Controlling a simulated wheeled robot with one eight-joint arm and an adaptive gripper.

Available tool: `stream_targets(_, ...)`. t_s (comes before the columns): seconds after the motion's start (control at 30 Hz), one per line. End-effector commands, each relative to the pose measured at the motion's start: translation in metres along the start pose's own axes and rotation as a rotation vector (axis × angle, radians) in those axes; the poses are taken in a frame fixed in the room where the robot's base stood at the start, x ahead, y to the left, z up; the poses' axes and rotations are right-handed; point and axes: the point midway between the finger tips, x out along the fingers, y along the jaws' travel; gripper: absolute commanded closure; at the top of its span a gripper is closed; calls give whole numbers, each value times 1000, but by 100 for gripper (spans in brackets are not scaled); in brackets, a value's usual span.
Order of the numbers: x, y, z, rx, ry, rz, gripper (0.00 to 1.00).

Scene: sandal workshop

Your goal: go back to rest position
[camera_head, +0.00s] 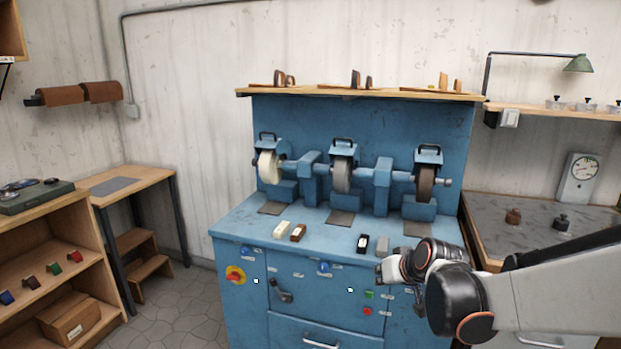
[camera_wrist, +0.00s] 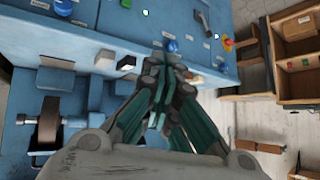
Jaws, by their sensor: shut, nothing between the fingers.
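My gripper (camera_head: 388,268) is at the front right of the blue grinding bench in the head view, its arm reaching in from the right. In the wrist view my gripper (camera_wrist: 168,52) has its fingers together, with nothing seen between them. The fingers point across the bench top toward its front edge and control panel. Its exact height above the bench is hard to tell. My arm (camera_head: 560,285) covers the bench's right front corner in the head view.
The blue bench (camera_head: 235,220) carries three wheels: white (camera_head: 269,166), grey (camera_head: 341,175) and brown (camera_head: 426,182). Small blocks, one black (camera_head: 362,243) and one brown (camera_head: 298,232), lie near its front edge. A grey-topped table (camera_head: 500,245) stands right.

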Motion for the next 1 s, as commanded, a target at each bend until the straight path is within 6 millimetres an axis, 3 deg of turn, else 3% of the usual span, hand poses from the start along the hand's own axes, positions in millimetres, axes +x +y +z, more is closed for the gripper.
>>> stream_targets(0.1, -38, -7, 10, 0, -24, 19, 100)
stream_targets(0.5, -146, -22, 69, 6, -101, 92, 100)
stream_targets(0.8, -207, -24, 131, 14, -152, 156, 100)
stream_targets(1.0, -228, -22, 162, 19, -171, 186, 100)
